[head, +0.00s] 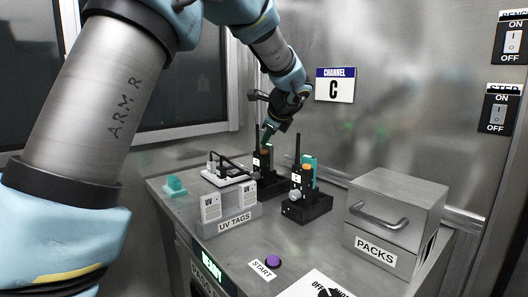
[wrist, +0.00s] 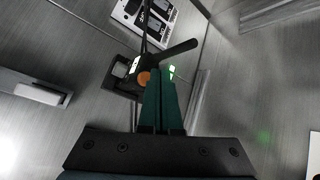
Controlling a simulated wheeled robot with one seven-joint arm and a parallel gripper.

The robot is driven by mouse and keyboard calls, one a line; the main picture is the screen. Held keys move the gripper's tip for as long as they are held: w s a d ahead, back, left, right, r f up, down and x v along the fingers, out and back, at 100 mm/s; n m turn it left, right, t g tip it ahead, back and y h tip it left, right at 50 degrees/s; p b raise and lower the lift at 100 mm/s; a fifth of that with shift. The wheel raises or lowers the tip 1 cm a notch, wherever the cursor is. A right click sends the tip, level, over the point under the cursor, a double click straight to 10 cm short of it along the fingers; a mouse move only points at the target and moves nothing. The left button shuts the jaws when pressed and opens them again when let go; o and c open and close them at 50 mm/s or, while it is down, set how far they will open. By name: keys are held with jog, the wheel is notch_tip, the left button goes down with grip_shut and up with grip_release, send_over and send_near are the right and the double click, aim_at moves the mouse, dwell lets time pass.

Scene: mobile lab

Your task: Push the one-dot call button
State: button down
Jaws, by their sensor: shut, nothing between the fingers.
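Two black handheld radios stand in dark cradles on the metal bench, a left one (head: 264,163) and a right one (head: 305,180). Each has an orange button, on the left radio (head: 264,152) and on the right radio (head: 296,178). The dots on their small white labels are too small to read. My gripper (head: 266,139) is above the left radio, fingers pointing down. In the wrist view my shut green fingers (wrist: 162,72) are empty and appear just beside an orange button (wrist: 144,78); I cannot tell whether they touch it.
A UV tags holder (head: 228,208) stands in front of the radios. A metal PACKS drawer box (head: 395,220) is at right, and a purple START button (head: 273,261) is near the front. A teal block (head: 175,187) lies at left. The wall rises behind.

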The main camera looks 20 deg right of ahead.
jog(key=shift+f, duration=0.2)
jog(key=shift+f, duration=0.25)
jog(key=shift+f+b, duration=0.4)
jog(key=shift+b, duration=0.05)
dwell(0.9)
jog(key=shift+r+p, duration=0.8)
jog(key=shift+r, duration=0.05)
notch_tip(320, 180, up, 5)
jog(key=p, duration=0.4)
jog(key=shift+a, duration=0.1)
dwell(0.7)
